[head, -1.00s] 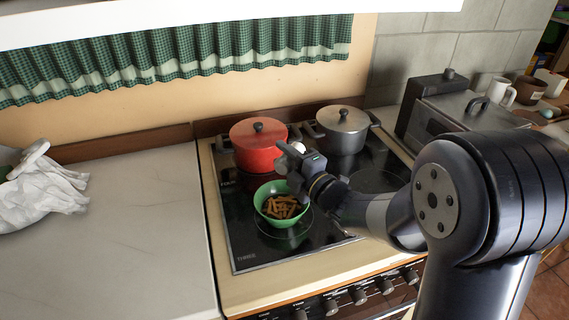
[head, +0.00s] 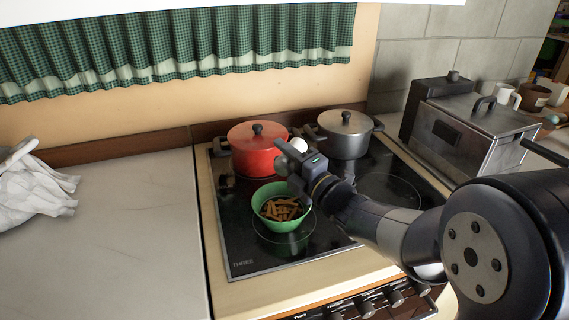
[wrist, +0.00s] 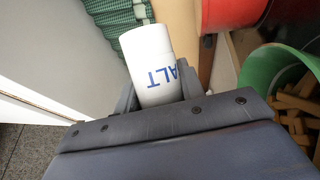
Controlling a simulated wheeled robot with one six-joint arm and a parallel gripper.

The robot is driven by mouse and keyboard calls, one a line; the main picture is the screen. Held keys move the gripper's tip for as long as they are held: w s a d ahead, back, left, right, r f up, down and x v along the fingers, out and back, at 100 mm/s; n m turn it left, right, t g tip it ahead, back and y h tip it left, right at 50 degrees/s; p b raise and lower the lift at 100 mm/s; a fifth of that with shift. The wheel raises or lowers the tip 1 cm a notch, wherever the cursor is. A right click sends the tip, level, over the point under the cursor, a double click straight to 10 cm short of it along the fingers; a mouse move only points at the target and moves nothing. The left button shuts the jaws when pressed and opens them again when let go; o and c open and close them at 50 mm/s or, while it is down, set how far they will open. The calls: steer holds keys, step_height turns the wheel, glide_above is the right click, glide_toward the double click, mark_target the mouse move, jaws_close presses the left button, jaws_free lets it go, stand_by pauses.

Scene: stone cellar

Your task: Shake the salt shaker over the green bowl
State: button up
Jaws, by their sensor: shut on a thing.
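The white salt shaker (wrist: 152,68) with blue lettering shows in the wrist view, held between the fingers of my gripper (wrist: 160,85). In the head view, only a bit of the shaker (head: 298,145) shows above my gripper (head: 287,160), by the red pot. The green bowl (head: 262,221) stands on the black stove top and holds brown stick-shaped pieces. My gripper is above the bowl's back right rim. The bowl also shows at the right edge of the wrist view (wrist: 275,62). The shaker looks tilted, but its exact angle is hard to tell.
A red pot (head: 250,158) stands close behind my gripper, and a grey pot (head: 345,142) behind to the right. A metal toaster-like appliance (head: 470,125) is at the right. The left counter (head: 120,230) is mostly clear, with a white cloth (head: 35,185) at its far left.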

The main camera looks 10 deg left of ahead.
steer(key=shift+f+n+y+b, duration=0.2)
steer(key=shift+n+y+b, duration=0.6)
steer(key=shift+n+b, duration=2.1)
steer(key=shift+s+r+m+b, duration=0.1)
steer(key=shift+r+m+b, duration=0.05)
steer(key=shift+m+b, duration=0.9)
steer(key=shift+r+p, duration=0.4)
steer(key=shift+r, duration=1.05)
step_height(320, 180, down, 3)
steer(key=b, duration=0.4)
steer(key=shift+f, duration=0.15)
steer(key=shift+r, duration=0.25)
steer(key=shift+r+p, duration=0.7)
steer(key=shift+r, duration=0.75)
step_height(320, 180, down, 3)
steer(key=b, duration=0.4)
steer(key=shift+f, duration=0.2)
steer(key=shift+r, duration=0.1)
